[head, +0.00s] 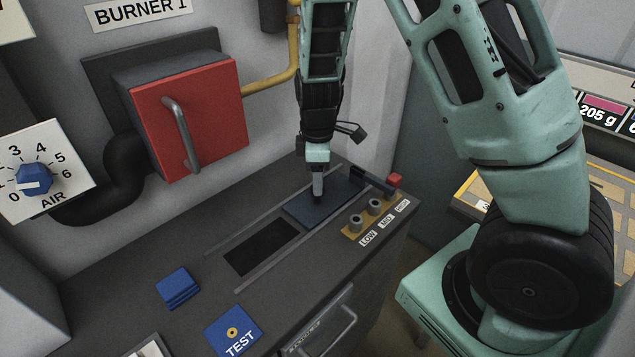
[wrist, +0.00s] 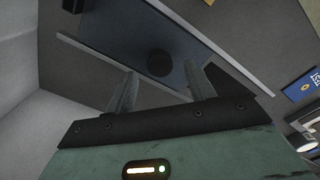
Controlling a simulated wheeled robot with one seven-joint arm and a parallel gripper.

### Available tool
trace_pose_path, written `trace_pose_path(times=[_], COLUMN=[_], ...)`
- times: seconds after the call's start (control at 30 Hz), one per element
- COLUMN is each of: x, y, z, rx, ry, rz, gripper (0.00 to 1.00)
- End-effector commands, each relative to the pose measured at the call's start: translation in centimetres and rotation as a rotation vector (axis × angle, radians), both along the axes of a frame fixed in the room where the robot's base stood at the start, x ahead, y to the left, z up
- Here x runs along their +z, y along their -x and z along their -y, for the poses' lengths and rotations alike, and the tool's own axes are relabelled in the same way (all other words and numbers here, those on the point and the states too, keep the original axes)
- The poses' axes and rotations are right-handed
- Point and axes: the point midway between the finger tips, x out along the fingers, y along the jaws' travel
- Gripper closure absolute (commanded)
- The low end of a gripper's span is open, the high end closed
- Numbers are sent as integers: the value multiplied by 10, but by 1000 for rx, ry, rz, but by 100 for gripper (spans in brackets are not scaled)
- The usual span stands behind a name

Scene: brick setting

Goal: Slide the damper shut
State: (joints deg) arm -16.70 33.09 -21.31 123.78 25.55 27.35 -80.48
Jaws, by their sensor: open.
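The damper is a flat dark blue plate (head: 341,191) that lies between two metal rails on the grey bench top. It sits toward the far right end of the rails. A dark rectangular opening (head: 262,247) lies uncovered to its left. My gripper (head: 317,196) points down over the plate. In the wrist view, the plate (wrist: 125,38) carries a round dark knob (wrist: 160,63). The knob shows between my two open, spread fingertips (wrist: 160,72). I cannot tell how far down the fingers reach beside it.
Blue pads (head: 178,287) and a TEST plate (head: 233,331) lie front left. A red burner door (head: 190,120) with a handle juts from the wall.

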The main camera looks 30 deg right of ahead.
Motion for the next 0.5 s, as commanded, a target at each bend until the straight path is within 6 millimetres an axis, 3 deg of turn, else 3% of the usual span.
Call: trace_pose_path(times=[0.2, 0.5], x=[-23, -26], y=[0, 0], z=[0, 0], rx=[0, -1], ry=[-1, -1], rz=[-1, 2], gripper=[46, 46])
